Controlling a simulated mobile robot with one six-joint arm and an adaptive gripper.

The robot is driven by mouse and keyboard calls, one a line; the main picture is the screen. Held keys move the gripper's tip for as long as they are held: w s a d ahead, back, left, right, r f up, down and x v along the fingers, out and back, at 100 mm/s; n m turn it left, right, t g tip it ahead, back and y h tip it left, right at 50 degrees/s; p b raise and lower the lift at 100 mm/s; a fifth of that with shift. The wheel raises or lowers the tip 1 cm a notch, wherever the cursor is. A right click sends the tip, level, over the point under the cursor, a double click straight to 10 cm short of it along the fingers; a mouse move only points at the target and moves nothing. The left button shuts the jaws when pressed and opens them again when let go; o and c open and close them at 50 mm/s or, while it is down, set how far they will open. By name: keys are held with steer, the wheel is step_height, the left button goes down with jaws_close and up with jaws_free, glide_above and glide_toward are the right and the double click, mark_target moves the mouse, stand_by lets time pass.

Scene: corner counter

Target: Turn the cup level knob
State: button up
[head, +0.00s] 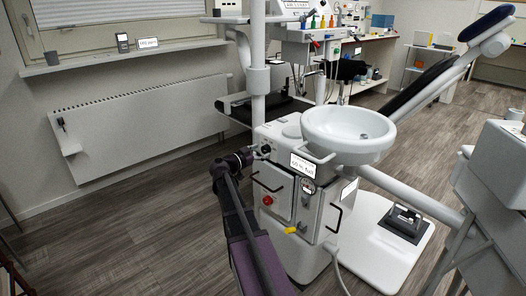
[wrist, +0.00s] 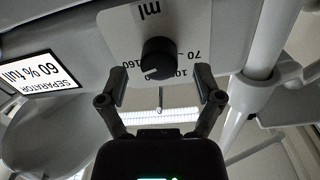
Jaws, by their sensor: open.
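The cup level knob (wrist: 158,58) is a round black knob on a light plate with upside-down "ml" and number marks, in the wrist view. In the wrist view my gripper (wrist: 159,84) is open. Its two black fingers stand on either side of the knob's lower part, with gaps showing and nothing held. In the head view my gripper (head: 255,153) is up against the left side of the white dental unit (head: 325,215), near its top. Whether the fingertips reach past the knob's face is hard to tell.
A white basin (head: 349,131) tops the unit, with a "separator 60 % full" display (wrist: 50,76) left of the knob in the wrist view. A pale post (head: 258,70) rises beside the gripper. The floor (head: 110,235) to the left is clear.

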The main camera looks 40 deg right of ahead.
steer(key=shift+d, duration=0.7)
steer(key=c, duration=1.2)
steer(key=shift+o, duration=0.2)
